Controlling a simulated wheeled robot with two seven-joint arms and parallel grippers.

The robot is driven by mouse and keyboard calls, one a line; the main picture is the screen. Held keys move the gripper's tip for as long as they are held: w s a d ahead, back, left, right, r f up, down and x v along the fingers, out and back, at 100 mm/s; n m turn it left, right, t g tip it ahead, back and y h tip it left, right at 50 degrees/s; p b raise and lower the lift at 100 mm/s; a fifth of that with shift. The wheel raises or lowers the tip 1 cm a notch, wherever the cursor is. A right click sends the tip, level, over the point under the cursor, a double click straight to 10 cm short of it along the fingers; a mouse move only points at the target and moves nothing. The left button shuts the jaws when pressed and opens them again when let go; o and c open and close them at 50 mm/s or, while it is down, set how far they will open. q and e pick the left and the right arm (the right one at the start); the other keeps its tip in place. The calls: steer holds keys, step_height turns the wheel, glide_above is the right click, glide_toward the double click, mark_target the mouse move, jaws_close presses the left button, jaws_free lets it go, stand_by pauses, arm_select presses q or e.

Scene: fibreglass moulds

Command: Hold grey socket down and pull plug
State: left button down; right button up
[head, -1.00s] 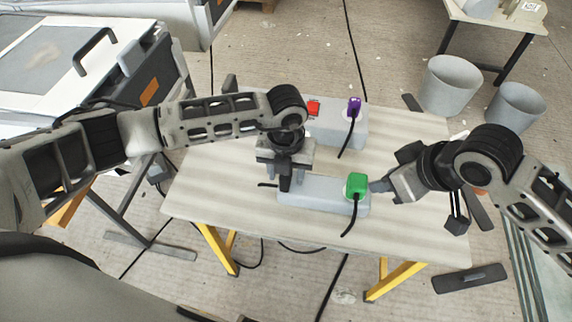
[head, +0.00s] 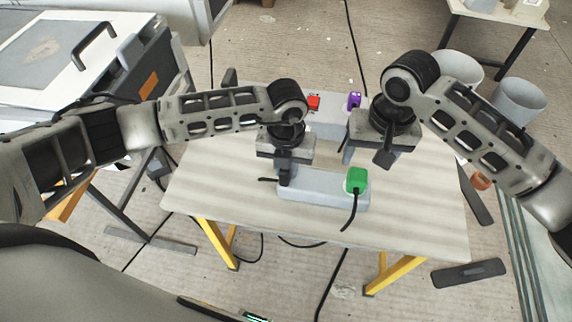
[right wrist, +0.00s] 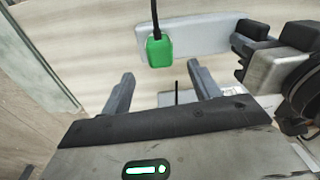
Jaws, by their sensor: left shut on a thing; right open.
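The pale grey socket (head: 320,191) lies near the table's front, with a green plug (head: 356,179) upright in its right end and a black cord running forward. My left gripper (head: 285,180) is shut on the socket's left end. My right gripper (head: 367,158) is open and empty, pointing down just behind and above the green plug. In the right wrist view the green plug (right wrist: 160,51) shows just beyond the open fingers (right wrist: 160,74), apart from them. The socket (right wrist: 207,34) also shows there, with my left gripper (right wrist: 262,50) at its right end.
A second pale grey socket (head: 325,128) with a red piece (head: 313,103) and a purple plug (head: 354,101) lies behind, close to my right gripper. The table's (head: 420,215) front right is clear. Grey buckets (head: 520,100) stand on the floor at right.

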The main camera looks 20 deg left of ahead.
mark_target(359, 174)
steer(key=shift+w+a+r+m+h, duration=0.1)
steer(key=shift+a+r+m+h, duration=0.2)
steer(key=shift+m, duration=0.4)
steer(key=shift+f, duration=0.1)
steer(key=shift+f, duration=4.5)
steer(key=shift+d, duration=0.1)
steer(key=c, duration=1.3)
steer(key=shift+r, duration=3.05)
jaws_close()
